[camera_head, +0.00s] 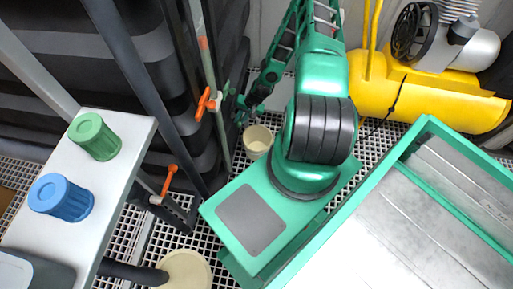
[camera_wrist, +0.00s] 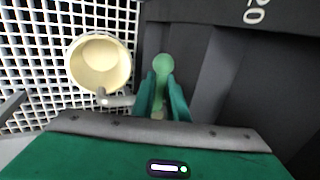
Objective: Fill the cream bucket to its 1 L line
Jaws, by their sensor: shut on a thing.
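The cream bucket (camera_head: 258,141) stands on the white grating floor, just below my gripper (camera_head: 246,106) in the head view. In the wrist view the cream bucket (camera_wrist: 72,66) is at the upper left, its open top facing the camera. A paler round surface shows inside it; I cannot tell the level, and no 1 L line is readable. A short grey spout (camera_wrist: 115,99) reaches over the bucket's near rim. My gripper (camera_wrist: 163,88) has its green fingers shut on a light green handle (camera_wrist: 163,65) right of the spout. Any stream from the spout is not discernible.
Dark stacked vessels (camera_head: 120,60) stand at the left, with an orange handle (camera_head: 203,103) on an upright pipe. Green (camera_head: 94,137) and blue (camera_head: 62,198) cups sit on a white shelf. A yellow machine (camera_head: 430,95) stands at the back right. Another cream container (camera_head: 185,272) is at the bottom.

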